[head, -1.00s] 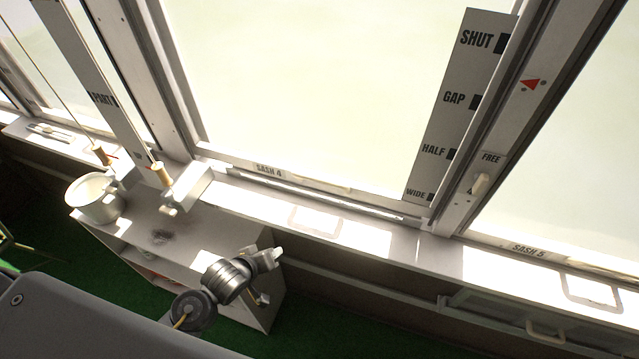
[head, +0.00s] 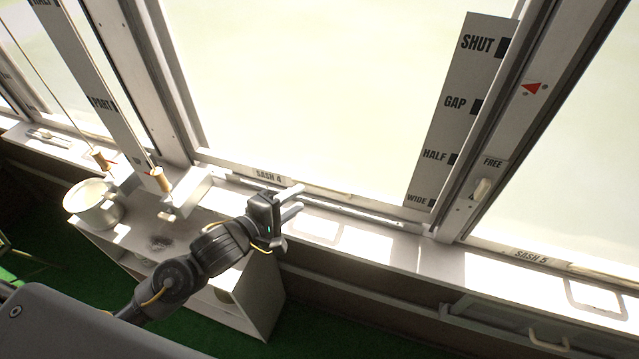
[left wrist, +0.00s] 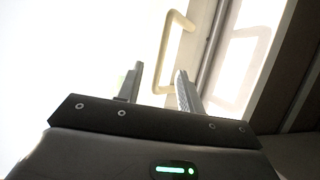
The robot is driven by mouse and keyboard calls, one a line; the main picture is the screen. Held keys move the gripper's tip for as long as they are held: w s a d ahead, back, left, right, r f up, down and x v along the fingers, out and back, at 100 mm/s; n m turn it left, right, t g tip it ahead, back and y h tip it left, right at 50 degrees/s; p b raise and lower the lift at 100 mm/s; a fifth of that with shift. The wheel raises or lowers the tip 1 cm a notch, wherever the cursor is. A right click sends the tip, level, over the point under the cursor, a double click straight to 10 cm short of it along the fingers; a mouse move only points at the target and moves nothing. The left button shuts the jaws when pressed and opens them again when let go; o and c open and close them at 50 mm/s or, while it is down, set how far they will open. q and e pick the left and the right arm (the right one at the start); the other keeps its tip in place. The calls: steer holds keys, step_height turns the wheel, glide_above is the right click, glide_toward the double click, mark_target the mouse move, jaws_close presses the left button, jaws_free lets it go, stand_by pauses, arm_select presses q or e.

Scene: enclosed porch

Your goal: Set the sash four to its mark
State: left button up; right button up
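Sash 4 is the large pane whose bottom rail carries the label "SASH 4" (head: 272,176); the rail lies low, close along the sill. A cream handle (left wrist: 168,50) shows in the left wrist view, just beyond my fingertips. My left gripper (head: 299,199) is open and empty beside the rail, with its fingers pointing right. The handle is not visibly gripped. A scale board (head: 461,110) at the pane's right reads SHUT, GAP, HALF and WIDE. A red arrow (head: 531,88) on the post points left towards it. My right gripper is out of view.
A pale latch (head: 482,188) sits below the word FREE. A cabinet (head: 262,300) with a white mug (head: 94,204) stands below the sill at left. Cords with wooden toggles (head: 159,180) hang near it. Sash 5 (head: 532,256) is at the right.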

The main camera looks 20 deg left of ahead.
mark_target(316, 187)
arm_select(q)
steer(key=p+x, duration=0.1)
steer(key=x, duration=0.7)
steer(key=shift+w+d+f, duration=0.1)
steer(key=shift+w, duration=0.15)
jaws_close()
